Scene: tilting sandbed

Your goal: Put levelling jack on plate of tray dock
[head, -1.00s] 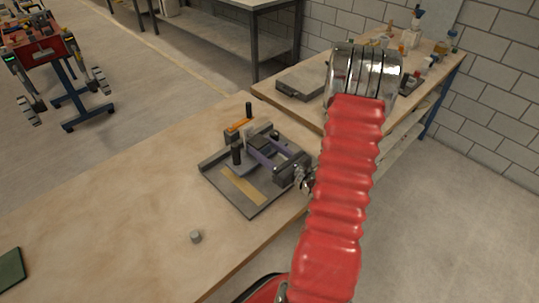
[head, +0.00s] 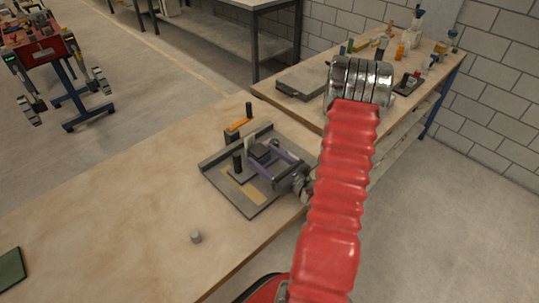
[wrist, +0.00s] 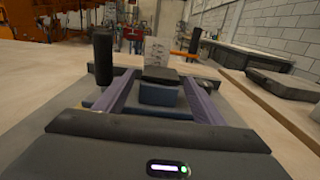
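The levelling jack (head: 259,152) is a small block with a dark top. In the wrist view it shows a blue body (wrist: 158,95) between the two purple fingers. My gripper (head: 270,156) appears shut on it, one finger along each side; the wrist view also shows the gripper (wrist: 160,88). The tray dock (head: 252,208) is a dark grey base with low walls and a tan strip, on the near bench. The jack is over the dock, beside a black post (head: 237,162). The post stands left of the fingers in the wrist view (wrist: 103,57). The jack's underside is hidden.
A pale upright card (wrist: 158,52) stands behind the jack. An orange-handled item (head: 239,125) and a dark upright piece are behind the dock. A small grey cylinder (head: 196,237) stands on the bench. A second bench (head: 290,108) holds bottles and a grey slab.

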